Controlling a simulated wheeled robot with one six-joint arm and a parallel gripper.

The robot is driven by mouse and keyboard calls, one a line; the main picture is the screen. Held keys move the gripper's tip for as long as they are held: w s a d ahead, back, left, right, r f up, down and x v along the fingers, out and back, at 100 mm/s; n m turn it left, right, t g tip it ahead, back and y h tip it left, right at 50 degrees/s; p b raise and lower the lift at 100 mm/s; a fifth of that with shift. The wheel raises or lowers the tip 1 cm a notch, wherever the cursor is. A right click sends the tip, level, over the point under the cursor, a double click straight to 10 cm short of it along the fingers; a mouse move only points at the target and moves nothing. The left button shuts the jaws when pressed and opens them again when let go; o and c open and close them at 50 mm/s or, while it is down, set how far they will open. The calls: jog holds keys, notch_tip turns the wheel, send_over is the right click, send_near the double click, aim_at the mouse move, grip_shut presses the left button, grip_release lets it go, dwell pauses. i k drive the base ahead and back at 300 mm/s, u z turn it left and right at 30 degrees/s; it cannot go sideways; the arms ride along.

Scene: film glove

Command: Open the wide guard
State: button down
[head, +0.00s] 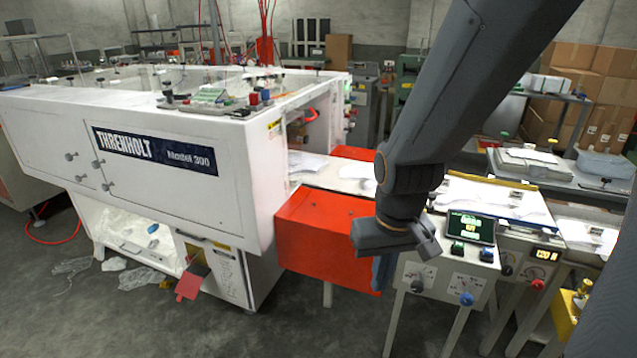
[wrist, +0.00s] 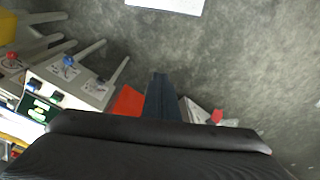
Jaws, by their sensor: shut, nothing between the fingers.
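An orange-red box-shaped guard (head: 318,228) sits at the right end of the white machine, beside the white conveyor surface. It also shows in the wrist view (wrist: 127,101), partly hidden behind my gripper. The wide white front cover (head: 215,190) of the machine carries the THRENHOLT Model 300 label and several round knobs; it hangs closed. I cannot tell for certain which of these is called the wide guard. My gripper (head: 382,275) points down at the right end of the orange-red guard, in front of it; contact cannot be told. Its fingers (wrist: 160,97) are together and empty.
A control panel with a green-lit screen (head: 471,228) and knobs stands close right of my gripper. A red flap (head: 188,286) sticks out below the white cover. Clear plastic scraps (head: 135,277) lie on the floor at left. The grey floor in front is mostly clear.

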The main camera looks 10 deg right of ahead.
aim_at(330, 212)
jog(key=z, duration=0.05)
jog(key=k, duration=0.6)
jog(key=z, duration=0.35)
jog(key=i, duration=1.25)
jog(key=z, duration=0.6)
